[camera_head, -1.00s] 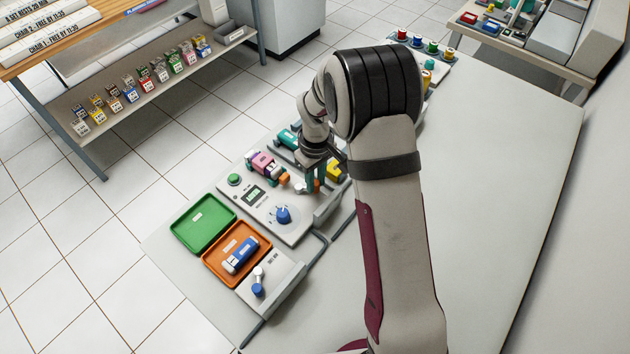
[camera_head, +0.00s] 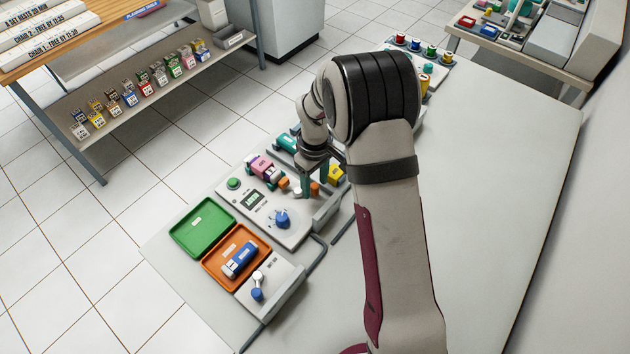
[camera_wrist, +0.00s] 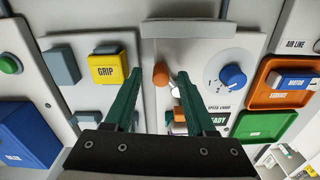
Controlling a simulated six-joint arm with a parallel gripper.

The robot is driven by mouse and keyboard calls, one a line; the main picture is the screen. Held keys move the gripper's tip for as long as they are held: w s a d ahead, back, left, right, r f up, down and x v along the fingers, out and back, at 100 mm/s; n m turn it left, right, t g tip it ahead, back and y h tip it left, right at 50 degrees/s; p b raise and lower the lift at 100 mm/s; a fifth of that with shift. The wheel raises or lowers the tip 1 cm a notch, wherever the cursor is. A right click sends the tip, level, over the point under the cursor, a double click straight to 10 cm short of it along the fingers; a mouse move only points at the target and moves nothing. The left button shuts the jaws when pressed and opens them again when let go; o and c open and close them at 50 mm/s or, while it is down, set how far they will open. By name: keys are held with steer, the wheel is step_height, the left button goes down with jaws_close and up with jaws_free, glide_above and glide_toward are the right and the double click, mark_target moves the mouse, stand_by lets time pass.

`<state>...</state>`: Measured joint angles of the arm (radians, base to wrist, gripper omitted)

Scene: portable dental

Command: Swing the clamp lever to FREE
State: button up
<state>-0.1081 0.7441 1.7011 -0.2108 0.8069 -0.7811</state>
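My gripper (camera_wrist: 156,80) is open, with two green fingers pointing at the panel in the wrist view. An orange cylindrical knob (camera_wrist: 160,75), which looks like the clamp lever's handle, shows between the fingertips, with clear gaps on both sides. In the head view the orange knob (camera_head: 315,188) is beside my gripper (camera_head: 313,182), at the upper right of the control panel (camera_head: 262,222). A whitish round part (camera_wrist: 176,91) is close to the right finger. No FREE marking is readable, and the lever's body is mostly hidden.
A yellow GRIP block (camera_wrist: 108,70) is left of the fingers. An orange tray (camera_head: 212,262) with a blue motor and an empty green tray (camera_head: 203,228) stand nearby. The table's right side is clear.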

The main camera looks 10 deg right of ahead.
mark_target(315, 186)
steer(key=shift+r, duration=0.1)
step_height(315, 186, up, 16)
steer(key=shift+f, duration=0.2)
steer(key=shift+s, duration=0.1)
stand_by(0.3)
steer(key=s+d+r+m+y, duration=0.1)
steer(key=s+m, duration=1.2)
steer(key=s, duration=1.6)
steer(key=shift+s+r+y, duration=0.3)
steer(key=shift+r+y, duration=0.1)
steer(key=shift+r, duration=0.1)
